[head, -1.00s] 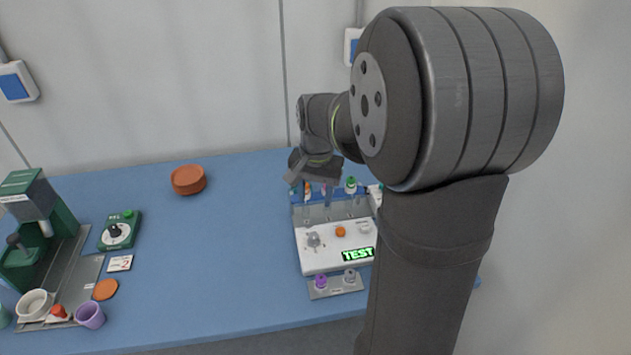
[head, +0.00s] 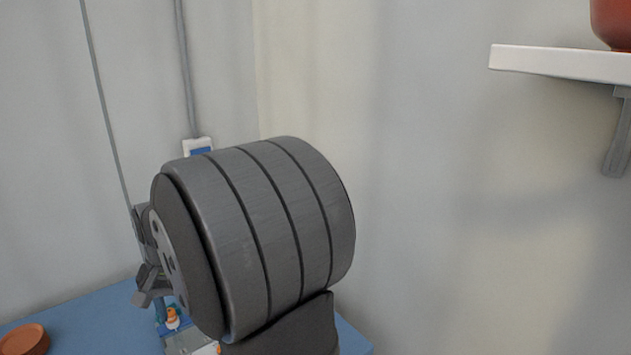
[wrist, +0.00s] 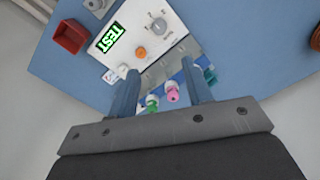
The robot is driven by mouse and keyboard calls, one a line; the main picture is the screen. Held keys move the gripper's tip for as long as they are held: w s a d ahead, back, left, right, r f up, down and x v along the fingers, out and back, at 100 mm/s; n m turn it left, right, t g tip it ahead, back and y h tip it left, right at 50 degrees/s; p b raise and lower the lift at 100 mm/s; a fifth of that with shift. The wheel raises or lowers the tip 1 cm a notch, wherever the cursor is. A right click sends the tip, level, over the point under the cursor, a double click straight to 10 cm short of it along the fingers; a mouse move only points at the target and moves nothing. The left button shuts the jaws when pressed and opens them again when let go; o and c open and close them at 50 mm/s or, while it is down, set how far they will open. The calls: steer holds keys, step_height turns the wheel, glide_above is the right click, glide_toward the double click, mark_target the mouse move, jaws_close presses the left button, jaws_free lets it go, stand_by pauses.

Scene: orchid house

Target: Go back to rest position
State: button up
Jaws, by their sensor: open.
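My gripper (wrist: 160,97) shows in the wrist view with its two blue fingers apart and nothing held between them. Beyond the fingers is the white device (wrist: 130,35) with a green TEST display, an orange knob and a grey knob. Green-capped and pink-capped items (wrist: 172,95) stand along its near edge, close to or below the fingertips; the exact gap cannot be told. In the head view my arm covers most of the device, and only part of my gripper (head: 150,290) shows at the left of the large joint.
A terracotta saucer (head: 24,340) lies on the blue table (head: 90,318) at lower left. A white shelf (head: 560,63) with a red-brown pot (head: 612,22) is at upper right. A red open box (wrist: 70,36) stands beside the device in the wrist view.

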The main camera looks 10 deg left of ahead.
steer(key=f, duration=1.7)
steer(key=shift+s+a, duration=0.1)
steer(key=shift+a, duration=0.1)
step_height(320, 180, up, 18)
steer(key=f, duration=0.1)
step_height(320, 180, down, 17)
steer(key=shift+r, duration=0.1)
steer(key=shift+f, duration=0.2)
steer(key=n, duration=1.1)
steer(key=shift+n, duration=0.4)
steer(key=shift+r, duration=0.8)
